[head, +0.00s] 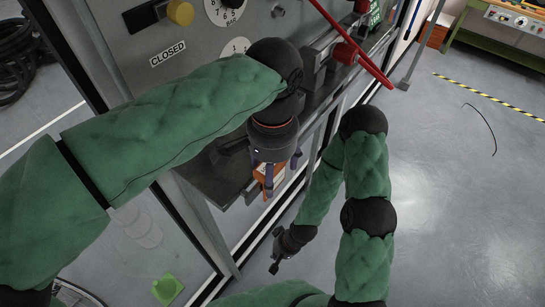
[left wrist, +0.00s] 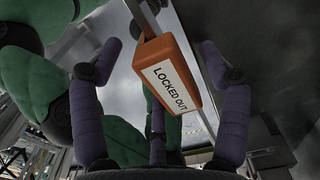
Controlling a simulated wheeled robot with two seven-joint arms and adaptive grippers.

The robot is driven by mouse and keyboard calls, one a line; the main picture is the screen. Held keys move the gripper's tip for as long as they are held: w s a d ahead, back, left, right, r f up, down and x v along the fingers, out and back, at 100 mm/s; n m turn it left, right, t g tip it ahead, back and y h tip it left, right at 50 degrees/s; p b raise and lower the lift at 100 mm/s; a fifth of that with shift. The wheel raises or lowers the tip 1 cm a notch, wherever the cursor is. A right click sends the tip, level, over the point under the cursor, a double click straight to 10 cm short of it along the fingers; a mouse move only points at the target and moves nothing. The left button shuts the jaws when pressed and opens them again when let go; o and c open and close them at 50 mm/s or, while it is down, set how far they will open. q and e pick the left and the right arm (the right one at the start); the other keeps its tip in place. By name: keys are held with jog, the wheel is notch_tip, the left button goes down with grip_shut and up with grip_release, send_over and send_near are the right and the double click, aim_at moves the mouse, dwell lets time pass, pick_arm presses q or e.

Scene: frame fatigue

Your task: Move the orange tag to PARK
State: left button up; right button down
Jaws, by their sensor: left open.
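The orange tag (left wrist: 168,72) is a block with a white label reading "LOCKED OUT". In the left wrist view it lies between the spread purple fingers of my left gripper (left wrist: 155,95), with gaps at both sides. In the head view my left gripper (head: 272,178) points down beside the cabinet's ledge, and the tag (head: 279,173) shows partly behind its fingers. My right gripper (head: 274,253) hangs low near the cabinet's foot, away from the tag, its small fingers apart and empty. I cannot make out a PARK marking.
The grey cabinet (head: 120,42) has a "CLOSED" label (head: 168,54), a yellow knob (head: 181,12) and dials. A red lever (head: 352,45) juts out at upper right. Black cables (head: 18,55) lie at far left. The floor at right is mostly clear.

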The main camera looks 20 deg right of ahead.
pick_arm(q)
jog(key=shift+w+f, duration=0.15)
jog(key=shift+f, duration=0.05)
jog(key=c, duration=1.4)
jog(key=shift+r, duration=0.2)
jog(key=shift+r+p, duration=1.6)
jog(key=shift+p, duration=0.15)
jog(key=shift+r, duration=0.1)
jog(key=shift+r, duration=2.5)
